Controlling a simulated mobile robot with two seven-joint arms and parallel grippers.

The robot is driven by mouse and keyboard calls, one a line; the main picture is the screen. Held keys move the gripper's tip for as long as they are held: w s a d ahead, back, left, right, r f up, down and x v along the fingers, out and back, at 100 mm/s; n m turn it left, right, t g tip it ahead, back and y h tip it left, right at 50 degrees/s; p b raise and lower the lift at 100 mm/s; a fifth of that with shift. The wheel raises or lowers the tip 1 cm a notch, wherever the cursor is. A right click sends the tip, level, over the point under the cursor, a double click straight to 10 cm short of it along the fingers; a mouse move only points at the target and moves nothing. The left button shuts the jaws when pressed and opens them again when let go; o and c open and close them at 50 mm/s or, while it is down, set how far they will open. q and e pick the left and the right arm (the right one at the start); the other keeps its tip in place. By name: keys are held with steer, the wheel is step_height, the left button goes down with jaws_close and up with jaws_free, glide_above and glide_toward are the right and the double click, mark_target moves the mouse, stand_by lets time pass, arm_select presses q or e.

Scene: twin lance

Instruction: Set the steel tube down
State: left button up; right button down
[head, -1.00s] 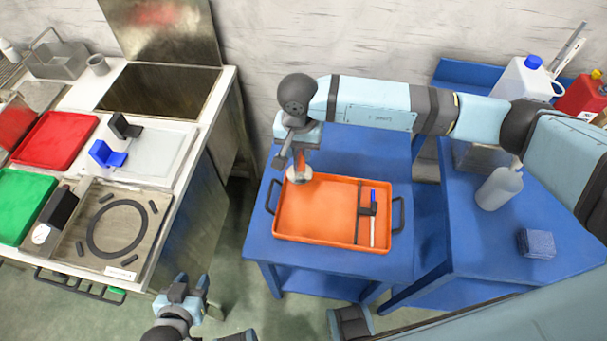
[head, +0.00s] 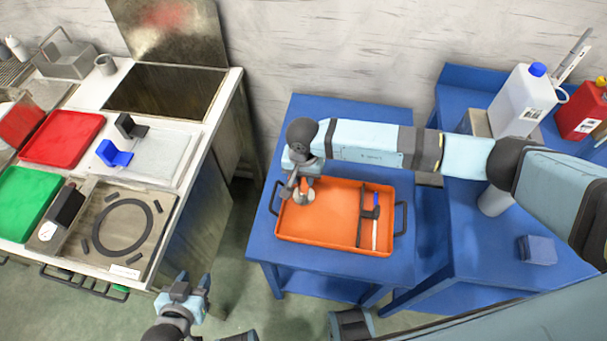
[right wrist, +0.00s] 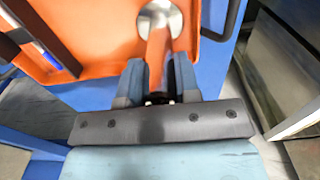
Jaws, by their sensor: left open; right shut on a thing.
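The steel tube (right wrist: 158,50), tinted orange like a reflection of the tray, ends in a round silver disc. My right gripper (right wrist: 158,90) is shut on it, with one finger on each side. In the head view the tube's disc end (head: 304,196) is over the left part of the orange tray (head: 330,230), below my right gripper (head: 303,182). I cannot tell whether the disc touches the tray floor. My left gripper (head: 188,287) is open and empty, low in the head view, away from the tray.
The tray lies on a blue table (head: 345,115). A steel counter (head: 185,195) with red (head: 62,138) and green (head: 25,200) trays stands left. A blue sponge-like block (head: 537,249) lies right.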

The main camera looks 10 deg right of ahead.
steer(key=shift+f, duration=0.2)
steer(key=c, duration=0.8)
jaws_free()
steer(key=shift+r, duration=0.15)
steer(key=shift+r, duration=0.2)
step_height(320, 180, up, 12)
steer(key=shift+f+b, duration=0.1)
steer(key=shift+b, duration=0.55)
